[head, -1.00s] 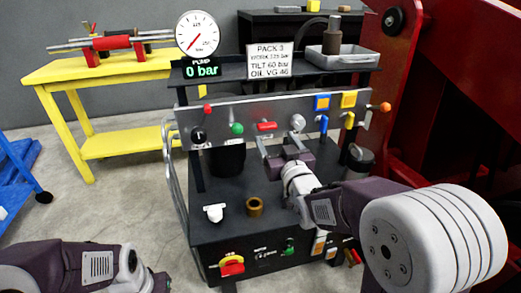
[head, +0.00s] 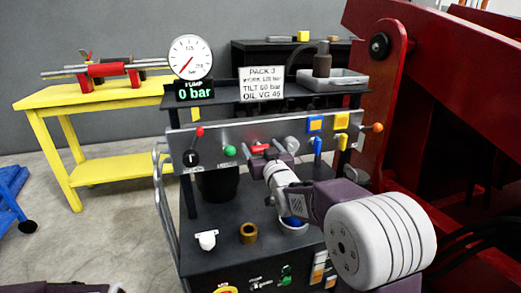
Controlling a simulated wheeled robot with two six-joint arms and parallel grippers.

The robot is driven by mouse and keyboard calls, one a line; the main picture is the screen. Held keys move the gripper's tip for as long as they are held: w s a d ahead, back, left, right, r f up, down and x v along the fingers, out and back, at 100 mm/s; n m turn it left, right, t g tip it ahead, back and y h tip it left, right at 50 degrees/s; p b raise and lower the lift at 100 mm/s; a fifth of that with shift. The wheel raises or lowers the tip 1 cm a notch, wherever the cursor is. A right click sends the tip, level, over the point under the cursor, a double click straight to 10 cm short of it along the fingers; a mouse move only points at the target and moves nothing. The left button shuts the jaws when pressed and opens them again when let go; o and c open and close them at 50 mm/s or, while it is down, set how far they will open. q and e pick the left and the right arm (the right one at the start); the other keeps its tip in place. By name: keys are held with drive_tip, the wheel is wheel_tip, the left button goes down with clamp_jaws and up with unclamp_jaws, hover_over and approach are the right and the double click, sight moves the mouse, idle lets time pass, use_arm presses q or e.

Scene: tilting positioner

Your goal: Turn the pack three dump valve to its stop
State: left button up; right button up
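The pack's panel (head: 209,147) carries several controls. A red handle (head: 258,148) sits mid-panel, between a green ball knob (head: 230,151) and a silver round knob (head: 291,144). No readable label shows which control is the dump valve. My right gripper (head: 268,154) is at the panel front, right at the red handle and just left of and below the silver knob. Its fingers are small and partly hidden by its own wrist, so contact and opening cannot be made out. My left gripper is out of view; only a dark bit of its arm shows at the bottom left.
The gauge (head: 190,57) and the display (head: 194,91), reading 0 bar, stand above the panel beside the PACK 3 sign (head: 261,84). A brass ring (head: 248,233) and a white fitting (head: 206,240) lie on the lower shelf. A red machine frame (head: 387,110) stands close on the right.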

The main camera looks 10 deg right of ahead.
drive_tip(key=c, duration=1.3)
drive_tip(key=shift+o, duration=0.2)
drive_tip(key=n, duration=0.4)
drive_tip(key=shift+f+n+b, duration=0.1)
drive_tip(key=shift+n+b, duration=0.2)
drive_tip(key=shift+n, duration=0.1)
drive_tip(key=n, duration=0.4)
drive_tip(key=shift+a+n+b, duration=0.1)
drive_tip(key=shift+n+b, duration=0.2)
drive_tip(key=n, duration=0.4)
drive_tip(key=shift+f, duration=0.15)
drive_tip(key=shift+n+b, duration=0.45)
drive_tip(key=shift+n, duration=1.95)
drive_tip(key=o, duration=1.4)
